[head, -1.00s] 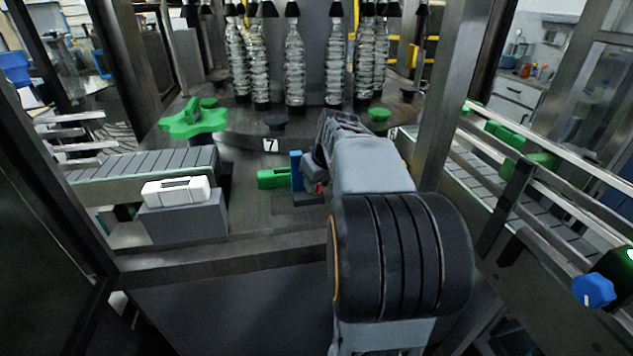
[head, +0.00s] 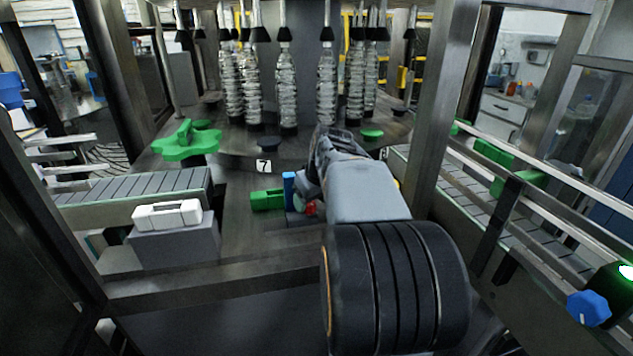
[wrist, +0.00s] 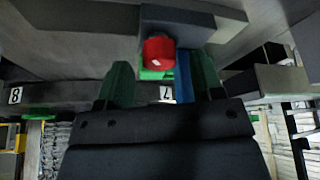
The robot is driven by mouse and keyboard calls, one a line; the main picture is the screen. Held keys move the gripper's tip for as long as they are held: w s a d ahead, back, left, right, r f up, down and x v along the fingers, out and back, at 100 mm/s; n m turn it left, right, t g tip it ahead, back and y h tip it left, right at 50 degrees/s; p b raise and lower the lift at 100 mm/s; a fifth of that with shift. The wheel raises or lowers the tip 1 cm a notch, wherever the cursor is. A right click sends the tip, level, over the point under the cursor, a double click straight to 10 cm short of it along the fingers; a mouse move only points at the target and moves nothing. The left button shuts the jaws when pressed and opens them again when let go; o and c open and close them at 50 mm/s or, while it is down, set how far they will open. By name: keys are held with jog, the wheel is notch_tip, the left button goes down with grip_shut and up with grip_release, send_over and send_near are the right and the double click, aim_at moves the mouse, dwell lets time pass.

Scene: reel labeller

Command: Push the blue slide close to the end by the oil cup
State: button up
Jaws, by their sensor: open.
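The blue slide (head: 289,188) stands upright beside a green block (head: 267,200) at the front of the machine deck, below the number 7 plate. A small red round piece (head: 311,208) sits just right of the slide; I cannot tell whether it is the oil cup. In the wrist view my gripper (wrist: 165,82) is open, with a green finger on each side. The blue slide (wrist: 184,76) shows between them, close to the right finger; contact is unclear. The red piece (wrist: 158,50) is also in that view.
A white box (head: 167,214) rests on a grey block (head: 174,243) at left, beside a conveyor (head: 150,190). A green star wheel (head: 186,143) and hanging bottles (head: 285,90) stand behind. A steel post (head: 438,120) and railed conveyor (head: 480,200) are at right.

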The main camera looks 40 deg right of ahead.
jog(key=v, duration=1.2)
jog(key=shift+r+p, duration=0.25)
jog(key=shift+p, duration=0.05)
jog(key=s+a+f+m, duration=0.1)
jog(key=a+f+m, duration=0.3)
jog(key=f, duration=0.6)
jog(key=s+a+f+n+p, duration=0.1)
jog(key=s+a+f+n, duration=0.1)
jog(key=a, duration=0.6)
jog(key=s+a+f+n+g+p, duration=0.1)
jog(key=s+a+f, duration=0.3)
jog(key=a, duration=0.5)
jog(key=shift+s+f+n, duration=0.15)
jog(key=shift+f+n, duration=0.7)
jog(key=shift+n, duration=0.05)
jog(key=shift+c, duration=0.4)
